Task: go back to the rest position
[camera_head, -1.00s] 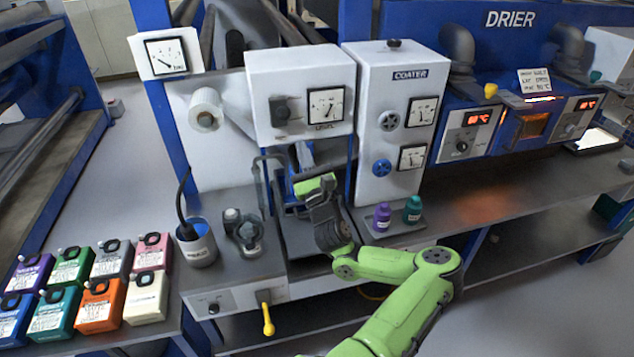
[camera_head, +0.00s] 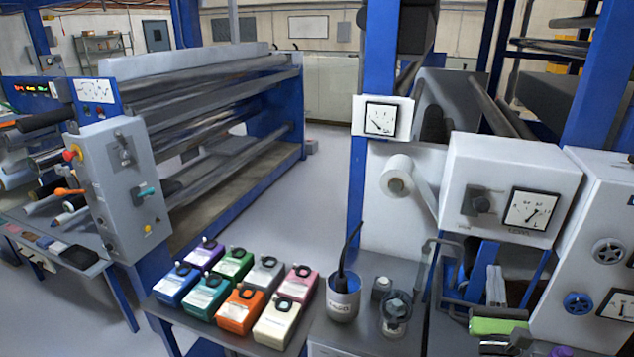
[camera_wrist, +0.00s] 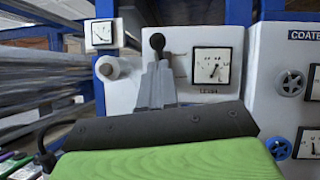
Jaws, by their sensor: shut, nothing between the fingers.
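My gripper (camera_head: 495,280) shows at the lower right of the head view, just below the white level box (camera_head: 510,185). Its grey fingers are together, point up and hold nothing. Its green body (camera_head: 497,326) is below them, and most of the arm is cut off by the frame's bottom edge. In the wrist view the shut fingers (camera_wrist: 157,78) stand in front of the level box (camera_wrist: 205,42), near its dark knob (camera_wrist: 157,42). A gap to the box cannot be judged.
A white roll (camera_head: 397,176) hangs left of the level box. Open floor (camera_head: 300,210) lies behind the bottles.

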